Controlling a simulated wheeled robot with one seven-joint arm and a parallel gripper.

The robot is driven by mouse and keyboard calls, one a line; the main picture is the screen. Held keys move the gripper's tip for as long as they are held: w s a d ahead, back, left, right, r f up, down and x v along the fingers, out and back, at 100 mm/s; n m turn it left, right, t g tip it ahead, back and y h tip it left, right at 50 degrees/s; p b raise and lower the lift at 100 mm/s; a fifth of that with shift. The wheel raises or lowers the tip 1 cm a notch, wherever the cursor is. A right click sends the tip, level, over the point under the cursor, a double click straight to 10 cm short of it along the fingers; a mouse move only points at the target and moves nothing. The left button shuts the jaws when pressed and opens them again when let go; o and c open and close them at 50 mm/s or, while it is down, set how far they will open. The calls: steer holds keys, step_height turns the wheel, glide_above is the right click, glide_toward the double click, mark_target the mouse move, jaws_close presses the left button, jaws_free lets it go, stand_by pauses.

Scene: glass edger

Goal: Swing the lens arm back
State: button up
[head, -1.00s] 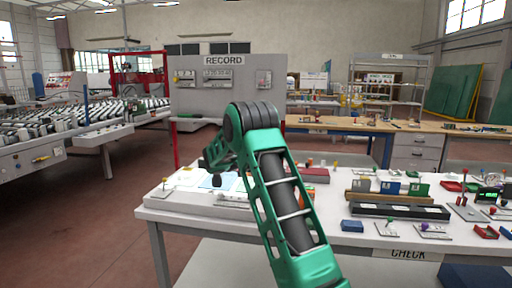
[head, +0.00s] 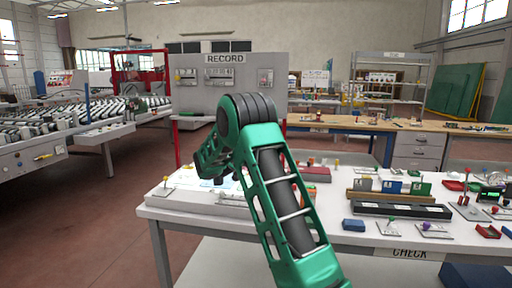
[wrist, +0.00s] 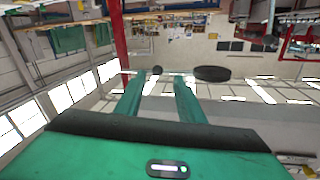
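In the wrist view the two green fingers of my gripper (wrist: 160,80) are apart, with a visible gap between them. A small dark round knob (wrist: 157,70) shows in the gap near the fingertips. A flat black disc (wrist: 212,73) shows just right of the right fingertip. These may be parts of the lens arm, but I cannot tell for sure, nor whether a finger touches them.
The check table holds a black tray (head: 400,210), a blue block (head: 353,225), small coloured blocks and several knobbed plates on its right side. A grey record board (head: 228,92) stands behind. A roller conveyor (head: 60,140) is at the left. The floor between is open.

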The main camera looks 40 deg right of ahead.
steer(key=v, duration=0.5)
steer(key=shift+s+a, duration=0.1)
steer(key=shift+a, duration=0.2)
steer(key=s+f+n+g+y, duration=0.1)
steer(key=s+f+g+y, duration=0.15)
steer(key=s, duration=0.75)
steer(key=s+f+g+y, duration=0.2)
steer(key=s+y, duration=0.2)
steer(key=s, duration=0.7)
steer(key=s+a+f+n+g+y, duration=0.1)
steer(key=s+a+f+n+y, duration=0.1)
steer(key=s+a, duration=0.5)
steer(key=s+a+f+n+g+y, duration=0.1)
steer(key=s+a+f+n+y, duration=0.1)
steer(key=s+a, duration=0.6)
steer(key=s+a+f+n+g+y, duration=0.2)
steer(key=s+a+y, duration=0.3)
steer(key=s, duration=1)
steer(key=a+f+n, duration=0.1)
steer(key=a, duration=0.2)
steer(key=shift+f, duration=0.4)
